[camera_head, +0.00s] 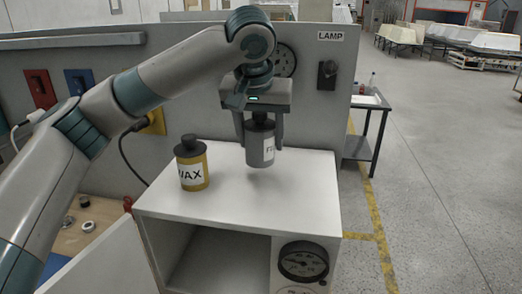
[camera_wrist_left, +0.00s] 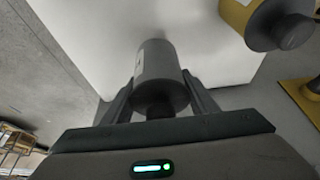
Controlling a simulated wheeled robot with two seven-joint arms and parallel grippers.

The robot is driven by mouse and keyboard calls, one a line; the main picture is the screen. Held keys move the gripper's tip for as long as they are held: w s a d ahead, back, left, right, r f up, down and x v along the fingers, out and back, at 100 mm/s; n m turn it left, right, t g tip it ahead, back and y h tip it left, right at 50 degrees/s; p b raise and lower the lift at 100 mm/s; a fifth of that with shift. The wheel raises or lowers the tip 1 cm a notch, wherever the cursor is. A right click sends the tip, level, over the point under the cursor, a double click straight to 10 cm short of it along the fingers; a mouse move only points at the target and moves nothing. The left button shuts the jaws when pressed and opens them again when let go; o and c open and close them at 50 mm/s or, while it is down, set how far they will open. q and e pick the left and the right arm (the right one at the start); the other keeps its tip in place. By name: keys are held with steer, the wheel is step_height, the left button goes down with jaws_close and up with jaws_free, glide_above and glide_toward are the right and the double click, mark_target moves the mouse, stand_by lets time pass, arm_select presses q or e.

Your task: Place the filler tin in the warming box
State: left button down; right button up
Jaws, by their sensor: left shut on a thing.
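The filler tin (camera_head: 260,151) is a grey can with a dark cap and a white label, partly turned away. My left gripper (camera_head: 263,144) points down and is shut on it, one finger on each side. The tin is upright over the back part of the warming box's top; I cannot tell whether its base touches. In the left wrist view the tin (camera_wrist_left: 158,75) sits between the fingers. The warming box (camera_head: 182,207) is white, with an open front showing an empty-looking interior and a dial at front right. A white panel, seemingly its door, stands swung out at left.
A yellow wax tin (camera_head: 192,172) with a dark cap stands on the box top, left of the filler tin. A grey panel (camera_head: 330,122) with a gauge and a knob rises behind. A side table (camera_head: 362,146) stands at right. The floor on the right is clear.

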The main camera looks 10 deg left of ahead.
mark_target(261, 152)
arm_select(q)
steer(key=shift+f+p, duration=0.3)
steer(key=shift+f, duration=0.05)
steer(key=shift+f+p, duration=0.5)
steer(key=shift+f, duration=1.1)
steer(key=c, duration=0.7)
jaws_free()
steer(key=shift+s+f, duration=0.1)
steer(key=shift+f, duration=0.05)
steer(key=shift+r, duration=0.2)
